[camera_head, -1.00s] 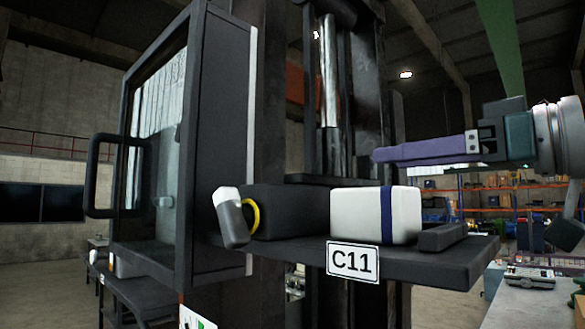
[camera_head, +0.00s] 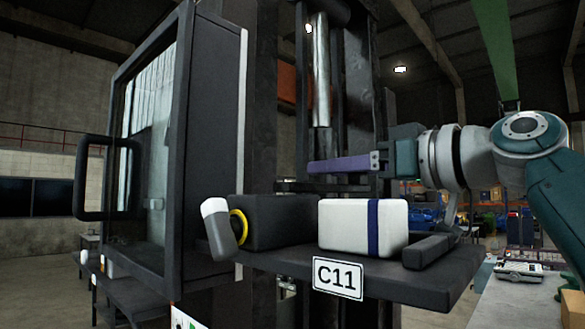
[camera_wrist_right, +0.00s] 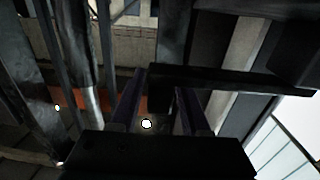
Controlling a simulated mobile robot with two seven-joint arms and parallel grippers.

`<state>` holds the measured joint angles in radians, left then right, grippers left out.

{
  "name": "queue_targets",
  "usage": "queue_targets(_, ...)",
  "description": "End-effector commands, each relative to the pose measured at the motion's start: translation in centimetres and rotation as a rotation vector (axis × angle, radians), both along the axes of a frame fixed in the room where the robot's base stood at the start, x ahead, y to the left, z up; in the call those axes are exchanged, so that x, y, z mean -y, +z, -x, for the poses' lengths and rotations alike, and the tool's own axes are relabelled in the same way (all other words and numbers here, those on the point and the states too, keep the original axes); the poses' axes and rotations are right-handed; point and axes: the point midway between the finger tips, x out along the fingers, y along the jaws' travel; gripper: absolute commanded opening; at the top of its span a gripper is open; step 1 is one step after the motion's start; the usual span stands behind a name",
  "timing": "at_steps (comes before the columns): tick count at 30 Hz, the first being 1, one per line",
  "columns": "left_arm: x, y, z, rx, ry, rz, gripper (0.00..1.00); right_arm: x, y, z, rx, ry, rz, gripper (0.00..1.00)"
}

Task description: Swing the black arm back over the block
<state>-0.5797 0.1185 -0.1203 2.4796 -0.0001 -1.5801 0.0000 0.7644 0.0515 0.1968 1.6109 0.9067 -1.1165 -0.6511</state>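My right gripper (camera_head: 340,164), with purple fingers, is level in front of the dark column, above the shelf. A white block with a blue band (camera_head: 342,225) sits on the shelf, below the gripper. My left gripper is out of view.
The dark shelf (camera_head: 420,280) bears the C11 label (camera_head: 337,278), a black block (camera_head: 285,222) with a yellow ring, and a tilted grey-white handle (camera_head: 218,226). A glass-fronted cabinet (camera_head: 180,150) with a large handle stands left. A bright vertical rod (camera_head: 321,75) stands behind.

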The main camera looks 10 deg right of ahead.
Motion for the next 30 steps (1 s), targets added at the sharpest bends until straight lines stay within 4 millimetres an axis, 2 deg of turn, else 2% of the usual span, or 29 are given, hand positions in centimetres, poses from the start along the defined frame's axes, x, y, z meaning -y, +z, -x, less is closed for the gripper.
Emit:
queue_targets(1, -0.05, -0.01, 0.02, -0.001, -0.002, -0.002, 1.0, 0.02, -0.01, 0.01, 0.0, 0.0, 0.0, 0.4)
queue_targets(12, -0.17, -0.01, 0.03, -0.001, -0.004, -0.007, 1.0, 0.03, -0.01, 0.02, 0.0, 0.0, 0.0, 0.0)
queue_targets(30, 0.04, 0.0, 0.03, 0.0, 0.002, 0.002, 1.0, 0.01, -0.01, 0.03, -0.001, 0.001, -0.001, 0.0)
